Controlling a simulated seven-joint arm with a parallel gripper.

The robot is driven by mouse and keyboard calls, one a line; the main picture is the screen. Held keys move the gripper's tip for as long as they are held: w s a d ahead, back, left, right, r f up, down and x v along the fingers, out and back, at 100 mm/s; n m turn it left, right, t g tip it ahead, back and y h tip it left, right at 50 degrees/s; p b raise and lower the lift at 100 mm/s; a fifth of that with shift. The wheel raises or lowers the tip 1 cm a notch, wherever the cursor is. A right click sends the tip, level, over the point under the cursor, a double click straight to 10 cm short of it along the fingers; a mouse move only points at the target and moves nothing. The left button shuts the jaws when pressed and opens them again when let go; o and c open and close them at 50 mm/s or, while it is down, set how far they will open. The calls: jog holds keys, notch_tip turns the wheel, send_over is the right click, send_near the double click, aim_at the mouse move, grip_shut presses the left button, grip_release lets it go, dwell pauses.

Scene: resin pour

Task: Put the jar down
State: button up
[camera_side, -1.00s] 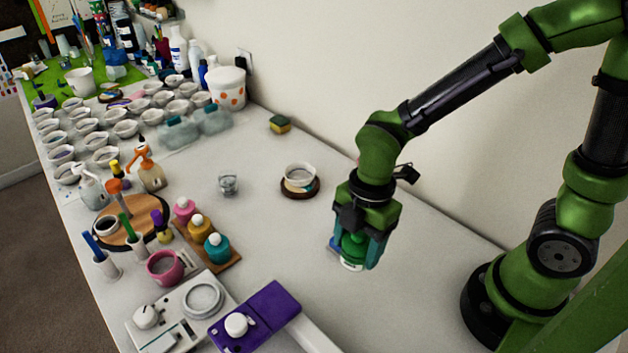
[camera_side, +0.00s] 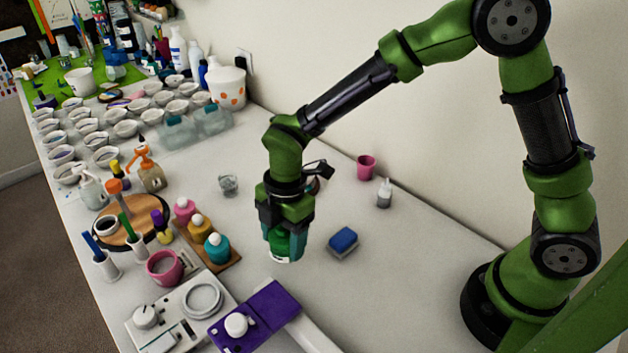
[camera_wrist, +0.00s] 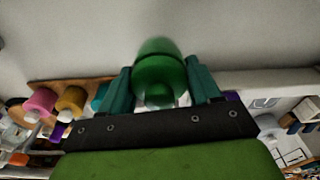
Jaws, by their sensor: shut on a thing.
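A green jar (camera_side: 281,247) with a pale lower edge is held in my gripper (camera_side: 287,240), whose teal fingers are shut on its sides. In the side view it is upright, near the wooden rack; I cannot tell whether its bottom touches the table (camera_side: 400,275). In the wrist view the green jar (camera_wrist: 159,80) sits between the two teal fingers of my gripper (camera_wrist: 160,85).
Left of the gripper is a wooden rack (camera_side: 234,262) with pink, orange and teal bottles. A blue sponge (camera_side: 343,241) lies close to its right. A white bottle (camera_side: 384,193) and pink cup (camera_side: 366,167) stand behind.

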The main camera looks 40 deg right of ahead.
aim_at(277, 249)
jog(key=shift+w+a+f, duration=0.1)
jog(key=shift+w+a, duration=0.3)
jog(key=shift+w, duration=0.35)
jog(key=shift+s+f, duration=0.1)
jog(key=shift+f, duration=1.6)
jog(key=shift+f, duration=0.2)
jog(key=o, duration=1.2)
